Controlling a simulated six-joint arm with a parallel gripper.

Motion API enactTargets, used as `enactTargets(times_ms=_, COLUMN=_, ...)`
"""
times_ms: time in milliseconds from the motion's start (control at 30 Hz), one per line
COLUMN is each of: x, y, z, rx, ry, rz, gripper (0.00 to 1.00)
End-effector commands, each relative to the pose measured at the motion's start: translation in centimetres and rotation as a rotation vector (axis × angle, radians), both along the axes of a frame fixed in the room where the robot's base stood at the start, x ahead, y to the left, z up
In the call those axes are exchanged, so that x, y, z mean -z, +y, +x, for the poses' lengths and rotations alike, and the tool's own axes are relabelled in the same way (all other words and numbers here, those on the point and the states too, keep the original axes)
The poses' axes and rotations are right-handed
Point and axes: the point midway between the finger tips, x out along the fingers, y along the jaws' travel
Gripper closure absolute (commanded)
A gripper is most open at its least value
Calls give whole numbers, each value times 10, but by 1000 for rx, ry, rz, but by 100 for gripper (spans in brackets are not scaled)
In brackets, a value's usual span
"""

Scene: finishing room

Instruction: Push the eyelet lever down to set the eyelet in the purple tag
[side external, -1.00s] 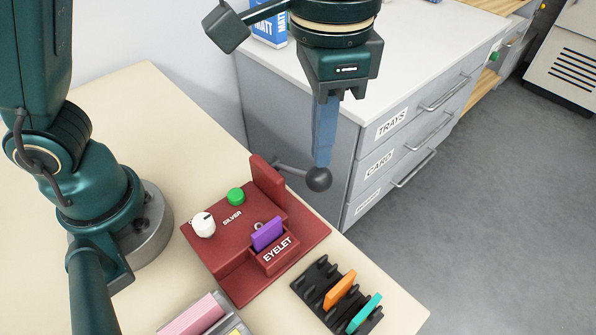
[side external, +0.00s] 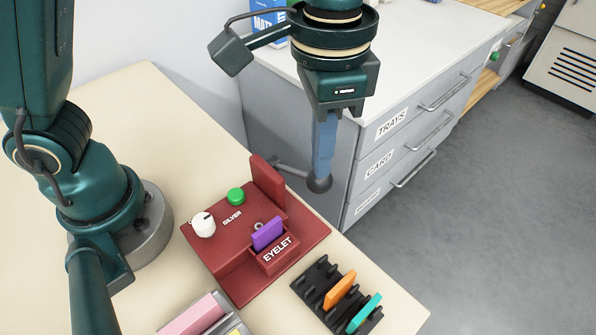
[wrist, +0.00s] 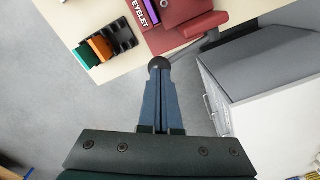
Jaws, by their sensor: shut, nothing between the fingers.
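The red eyelet press (side external: 225,245) stands on the cream bench. The purple tag (side external: 267,234) sits upright in its slot marked EYELET. The lever (side external: 293,170) sticks out from the press's upright to the right and ends in a dark ball knob (side external: 319,183). My gripper (side external: 322,172) is shut and empty, its blue fingers pointing down with their tips at the knob. In the wrist view, the fingertips (wrist: 160,72) meet the knob (wrist: 158,63). Whether they touch it or sit just above or behind it is hard to tell.
A black rack (side external: 325,290) holding an orange tag (side external: 340,290) and a teal tag (side external: 364,313) stands at the bench's front right. A green button (side external: 236,195) and white dial (side external: 203,224) top the press. Grey drawers (side external: 375,160) stand close behind the gripper.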

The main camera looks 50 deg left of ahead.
Motion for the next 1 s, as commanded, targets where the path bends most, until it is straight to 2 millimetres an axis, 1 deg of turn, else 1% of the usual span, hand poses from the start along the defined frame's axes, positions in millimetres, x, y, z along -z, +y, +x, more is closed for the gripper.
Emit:
enactTargets(times_ms=167, x=4, y=0, z=0, rx=1, ry=3, rz=4, gripper=100)
enactTargets(times_ms=800, x=34, y=-5, z=-1, rx=0, ry=5, rz=6, gripper=100)
enactTargets(times_ms=1000, x=38, y=-5, z=-1, rx=0, ry=5, rz=6, gripper=100)
